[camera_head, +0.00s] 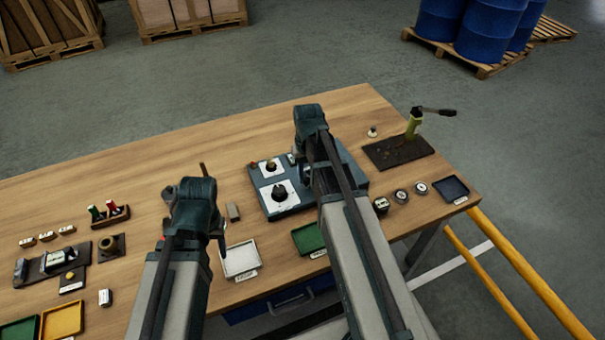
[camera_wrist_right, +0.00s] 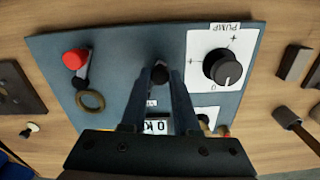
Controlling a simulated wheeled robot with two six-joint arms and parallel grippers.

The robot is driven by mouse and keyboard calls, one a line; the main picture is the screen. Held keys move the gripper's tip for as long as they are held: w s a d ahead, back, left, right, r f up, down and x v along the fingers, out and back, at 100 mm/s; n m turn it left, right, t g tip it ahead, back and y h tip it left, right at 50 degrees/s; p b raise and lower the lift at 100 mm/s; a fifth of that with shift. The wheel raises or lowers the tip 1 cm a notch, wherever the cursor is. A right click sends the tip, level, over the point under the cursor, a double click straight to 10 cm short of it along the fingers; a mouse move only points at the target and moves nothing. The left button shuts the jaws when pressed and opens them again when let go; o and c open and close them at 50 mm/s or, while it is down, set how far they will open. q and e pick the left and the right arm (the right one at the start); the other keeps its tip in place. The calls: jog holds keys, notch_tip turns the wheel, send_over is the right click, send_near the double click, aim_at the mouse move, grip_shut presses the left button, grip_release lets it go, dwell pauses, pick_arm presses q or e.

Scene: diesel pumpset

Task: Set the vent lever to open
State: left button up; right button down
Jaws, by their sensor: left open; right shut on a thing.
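The blue-grey control panel (camera_head: 343,172) lies on the table and also fills most of the right wrist view (camera_wrist_right: 60,52). My right gripper (camera_wrist_right: 160,82) is shut on a black knob (camera_wrist_right: 161,73) near the panel's middle. The knob's label is hidden or unreadable, so I cannot tell whether it is the vent lever. A red-knobbed lever (camera_wrist_right: 76,60) stands on the panel left of the gripper. In the head view my right arm covers part of the panel. My left gripper (camera_head: 193,240) is open and empty above the table, left of the panel.
The PUMP dial (camera_wrist_right: 222,67) is right of my right gripper, and a brass-coloured ring (camera_wrist_right: 90,100) lies left. A white tray (camera_head: 240,259), a green tray (camera_head: 309,239) and a hand pump (camera_head: 413,125) are on the table.

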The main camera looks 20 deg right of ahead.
jog(key=shift+s+d+n, duration=0.3)
jog(key=shift+d+n, duration=0.3)
jog(key=shift+n, duration=0.7)
jog(key=c, duration=0.7)
grip_release()
jog(key=shift+d, duration=0.1)
jog(key=shift+o, duration=0.2)
jog(key=shift+r, duration=0.1)
pick_arm(q)
notch_tip(320, 180, up, 14)
jog(key=p, duration=1.4)
pick_arm(e)
notch_tip(320, 180, up, 14)
pick_arm(q)
jog(key=shift+f, duration=0.15)
pick_arm(e)
jog(key=shift+f, duration=0.25)
